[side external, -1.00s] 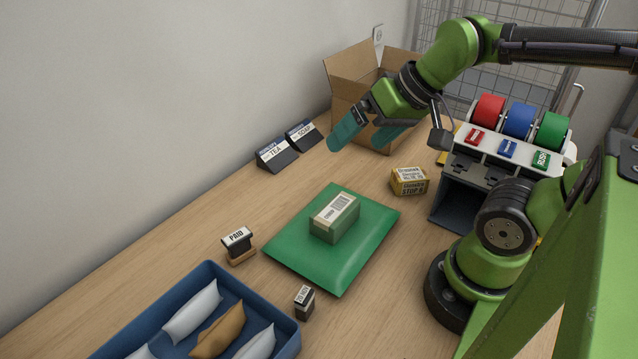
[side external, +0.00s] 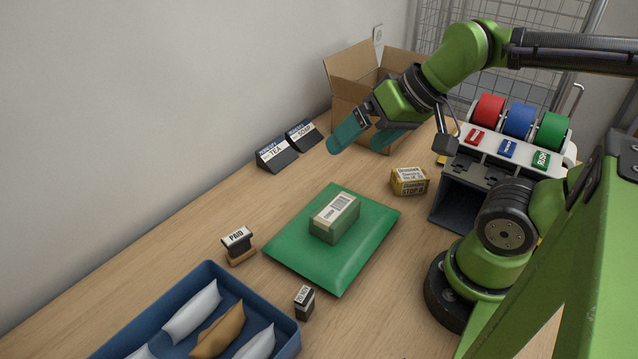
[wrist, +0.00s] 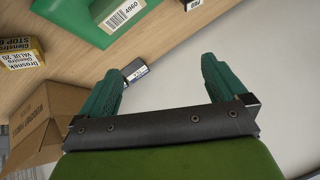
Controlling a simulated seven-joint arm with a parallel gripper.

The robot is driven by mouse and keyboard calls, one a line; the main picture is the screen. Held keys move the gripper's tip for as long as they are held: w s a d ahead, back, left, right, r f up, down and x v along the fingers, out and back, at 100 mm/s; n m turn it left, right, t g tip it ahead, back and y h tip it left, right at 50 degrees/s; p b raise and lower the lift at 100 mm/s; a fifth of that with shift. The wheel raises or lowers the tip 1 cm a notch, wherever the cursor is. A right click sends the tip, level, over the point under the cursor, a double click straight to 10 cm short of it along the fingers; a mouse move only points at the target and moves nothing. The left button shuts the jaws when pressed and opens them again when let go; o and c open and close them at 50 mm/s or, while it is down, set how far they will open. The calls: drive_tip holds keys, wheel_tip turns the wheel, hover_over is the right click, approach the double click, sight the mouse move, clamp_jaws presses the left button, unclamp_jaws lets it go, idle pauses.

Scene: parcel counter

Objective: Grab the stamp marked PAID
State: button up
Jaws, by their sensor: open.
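The stamp marked PAID (side external: 237,239) stands upright on the wooden counter, left of the green padded mailer and just behind the blue tray. Part of a dark label reading "PAID" (wrist: 194,4) shows at the top edge of the wrist view. A second small stamp (side external: 304,301) stands in front of the mailer; its label is too small to read surely. My gripper (side external: 358,140) is open and empty, raised above the far part of the counter near the cardboard box, well away from the PAID stamp. Its teal fingers (wrist: 162,85) are spread in the wrist view.
A blue tray (side external: 211,268) holds several pouches. Two black signs (side external: 276,156), a yellow box (side external: 409,181), an open carton (side external: 345,70) and a tape dispenser (side external: 462,190) stand around.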

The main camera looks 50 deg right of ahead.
drive_tip(key=shift+c, duration=0.3)
drive_tip(key=n+g+h, duration=0.2)
drive_tip(key=g, duration=0.5)
hover_over(236, 235)
wheel_tip(236, 235, down, 7)
drive_tip(key=shift+m, duration=0.3)
drive_tip(key=f, duration=1.1)
drive_tip(key=shift+s+a+f, duration=0.15)
drive_tip(key=shift+a, duration=0.05)
drive_tip(key=shift+d+f, duration=0.2)
drive_tip(key=shift+f, duration=2.45)
drive_tip(key=c, duration=1)
